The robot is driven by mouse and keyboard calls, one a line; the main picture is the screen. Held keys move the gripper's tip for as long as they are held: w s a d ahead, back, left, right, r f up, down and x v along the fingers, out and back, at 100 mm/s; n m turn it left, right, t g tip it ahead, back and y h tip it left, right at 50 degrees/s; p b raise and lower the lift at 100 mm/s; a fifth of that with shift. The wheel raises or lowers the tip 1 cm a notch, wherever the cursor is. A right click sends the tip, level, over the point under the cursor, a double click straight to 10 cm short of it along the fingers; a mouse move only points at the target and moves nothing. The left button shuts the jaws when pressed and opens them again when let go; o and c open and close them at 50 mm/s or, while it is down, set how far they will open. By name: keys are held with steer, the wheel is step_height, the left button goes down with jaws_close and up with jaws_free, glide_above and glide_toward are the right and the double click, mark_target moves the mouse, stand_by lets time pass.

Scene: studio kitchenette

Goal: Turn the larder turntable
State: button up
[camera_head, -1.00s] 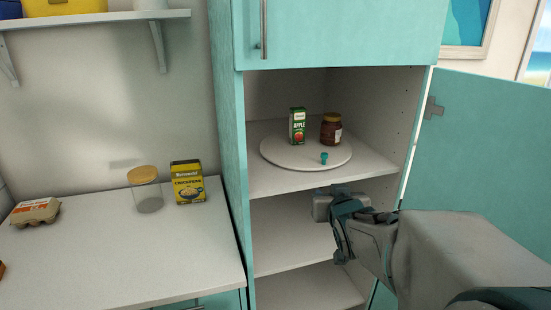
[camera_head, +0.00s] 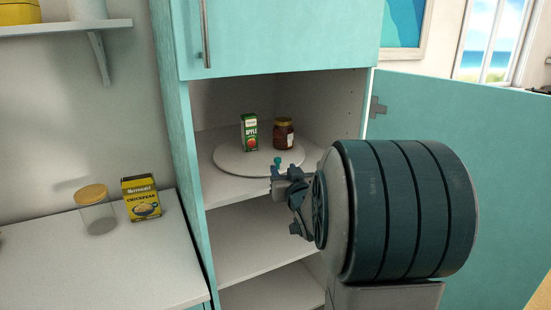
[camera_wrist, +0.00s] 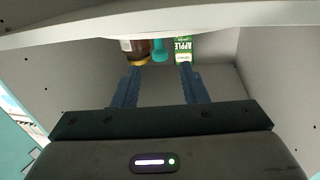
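The larder turntable (camera_head: 228,163) is a round white disc on the larder's upper open shelf. A small teal knob (camera_head: 278,160) stands near its front edge. A green apple carton (camera_head: 250,132) and a dark jar with a yellow lid (camera_head: 284,134) stand on it behind the knob. My gripper (camera_head: 276,173) is at the turntable's front edge, close to the knob. The wrist view looks inverted; there the open gripper fingers (camera_wrist: 158,70) are apart, with the knob (camera_wrist: 158,50) lined up between and apparently just beyond their tips. Contact cannot be told.
The larder door (camera_head: 460,130) stands open on the right. A closed upper door (camera_head: 290,35) hangs above the opening. More shelves (camera_head: 250,240) lie below. On the left counter (camera_head: 110,270) stand a glass jar (camera_head: 97,212) and a yellow chickpea box (camera_head: 141,198).

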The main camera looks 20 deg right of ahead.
mark_target(279, 162)
steer(key=shift+w+d+p, duration=0.2)
steer(key=shift+w+p, duration=0.1)
steer(key=shift+w, duration=0.85)
steer(key=shift+w+d+p, duration=0.15)
steer(key=shift+w+p, duration=0.15)
steer(key=shift+w, duration=0.8)
steer(key=shift+w+d+p, duration=0.2)
steer(key=shift+w+p, duration=0.1)
steer(key=shift+w, duration=0.85)
jaws_close()
